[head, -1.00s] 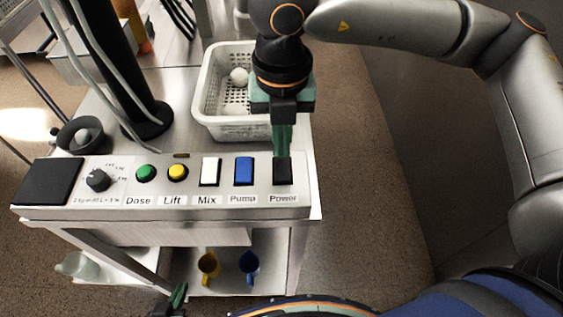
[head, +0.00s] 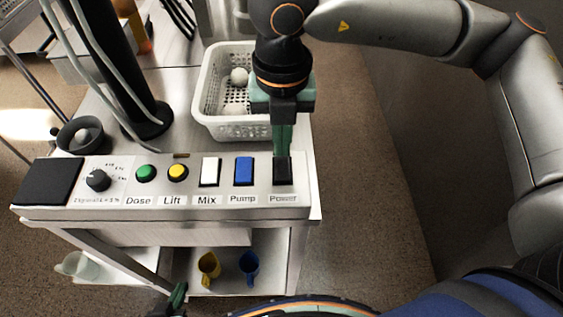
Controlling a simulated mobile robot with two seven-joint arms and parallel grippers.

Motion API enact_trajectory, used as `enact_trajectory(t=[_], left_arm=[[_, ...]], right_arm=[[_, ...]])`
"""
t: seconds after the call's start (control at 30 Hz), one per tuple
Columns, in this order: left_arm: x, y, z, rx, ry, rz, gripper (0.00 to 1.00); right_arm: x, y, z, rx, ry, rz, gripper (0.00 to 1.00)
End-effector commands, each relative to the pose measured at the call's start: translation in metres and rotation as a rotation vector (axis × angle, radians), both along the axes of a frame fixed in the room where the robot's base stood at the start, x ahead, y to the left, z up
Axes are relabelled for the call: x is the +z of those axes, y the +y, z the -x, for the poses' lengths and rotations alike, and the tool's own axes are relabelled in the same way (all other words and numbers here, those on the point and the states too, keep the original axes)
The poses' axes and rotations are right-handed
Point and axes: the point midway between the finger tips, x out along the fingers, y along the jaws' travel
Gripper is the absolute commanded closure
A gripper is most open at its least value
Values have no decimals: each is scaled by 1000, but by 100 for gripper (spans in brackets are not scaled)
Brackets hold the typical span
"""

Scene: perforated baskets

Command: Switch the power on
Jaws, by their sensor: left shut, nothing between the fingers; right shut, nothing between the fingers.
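The black Power switch (head: 283,174) sits at the right end of the metal control panel (head: 230,199), above its "Power" label. My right gripper (head: 282,153) is shut and empty, pointing down, with its green fingertips at the upper part of the switch. They overlap it in the picture; I cannot tell whether they press on it. My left gripper (head: 178,297) shows only in part at the bottom edge, low in front of the cart, with nothing in it.
The panel also has a blue Pump switch (head: 244,171), a white Mix switch (head: 209,171), a yellow Lift button (head: 178,172), a green Dose button (head: 146,173) and a knob (head: 97,180). A white perforated basket (head: 240,126) with white balls stands behind my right gripper.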

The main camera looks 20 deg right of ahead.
Motion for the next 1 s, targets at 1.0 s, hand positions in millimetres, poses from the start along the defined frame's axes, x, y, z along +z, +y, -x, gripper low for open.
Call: enact_trajectory(t=[1.0], left_arm=[[-14,0,0,0,1,0,100]], right_arm=[[-14,0,0,0,0,0,100]])
